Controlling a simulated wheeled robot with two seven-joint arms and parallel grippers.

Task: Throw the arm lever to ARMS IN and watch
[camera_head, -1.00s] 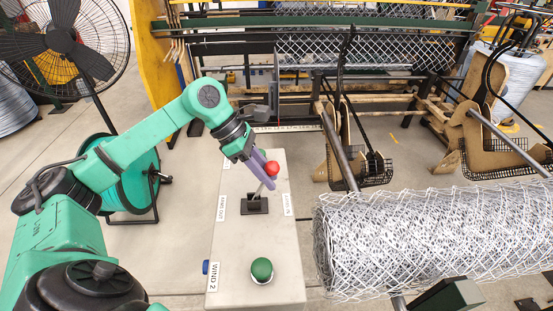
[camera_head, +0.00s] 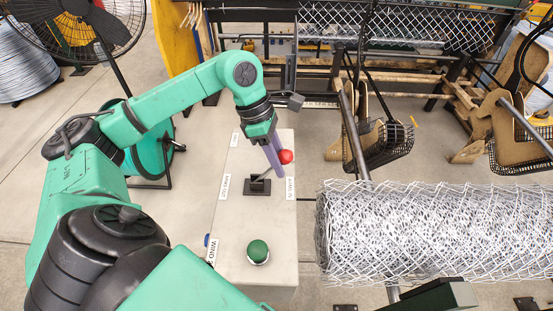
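The lever with a red knob (camera_head: 286,157) rises from a black base (camera_head: 257,186) on a pale grey console (camera_head: 225,225). It leans right, toward the label on the right (camera_head: 291,190), which seems to read ARMS IN. The ARMS OUT label (camera_head: 224,187) is left of the base. My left gripper (camera_head: 278,170) points down with its purple fingers close together, just left of the knob and against or very near the lever. The fingers look shut, with the knob outside them. Exact contact is hard to tell. My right gripper is not in view.
A green button (camera_head: 258,252) is on the console's near end. A roll of wire mesh (camera_head: 425,228) lies close on the right. Brown arms with black baskets (camera_head: 385,147) stand behind it. A fan (camera_head: 75,25) and a green reel (camera_head: 150,155) are on the left.

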